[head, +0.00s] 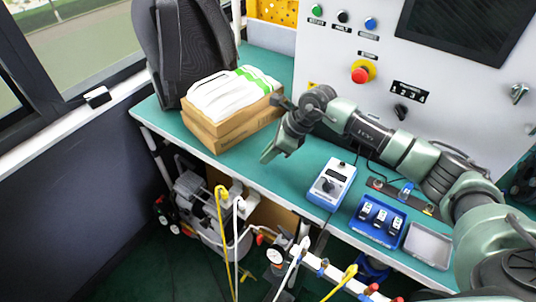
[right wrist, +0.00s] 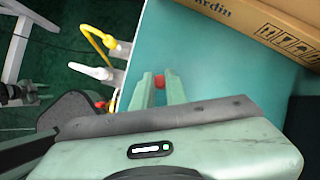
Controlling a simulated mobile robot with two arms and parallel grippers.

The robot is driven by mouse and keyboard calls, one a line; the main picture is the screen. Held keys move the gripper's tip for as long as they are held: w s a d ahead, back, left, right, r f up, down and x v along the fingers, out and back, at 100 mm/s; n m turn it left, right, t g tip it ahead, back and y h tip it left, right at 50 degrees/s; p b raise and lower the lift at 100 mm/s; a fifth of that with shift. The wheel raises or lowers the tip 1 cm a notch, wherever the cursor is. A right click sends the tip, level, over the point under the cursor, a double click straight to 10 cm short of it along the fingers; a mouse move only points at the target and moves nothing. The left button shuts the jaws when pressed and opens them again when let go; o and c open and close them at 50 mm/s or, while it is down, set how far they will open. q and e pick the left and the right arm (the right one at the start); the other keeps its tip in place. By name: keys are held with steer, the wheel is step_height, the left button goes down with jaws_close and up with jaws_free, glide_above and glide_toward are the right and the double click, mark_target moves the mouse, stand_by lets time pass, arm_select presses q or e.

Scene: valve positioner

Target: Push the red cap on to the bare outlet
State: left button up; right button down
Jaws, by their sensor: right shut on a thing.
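The red cap (right wrist: 160,81) sits between the two fingertips of my right gripper (right wrist: 159,88) in the right wrist view. In the head view this gripper (head: 268,154) is over the front left part of the green table, near the cardboard boxes, and its fingers hide the cap. The manifold (head: 335,274) runs below the table's front edge at the bottom, with hoses and several red and blue parts on it. I cannot tell which of its outlets is bare. My left gripper is not in view.
Cardboard boxes (head: 225,131) with white cloths on top stand behind the gripper, by a black backpack (head: 188,50). A blue-and-white meter (head: 332,184), a blue tray (head: 360,226) and a grey tray (head: 428,248) lie to the right. The table (head: 229,165) is bare around the gripper.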

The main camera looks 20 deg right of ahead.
steer(key=shift+r+p, duration=0.7)
steer(key=shift+r, duration=0.9)
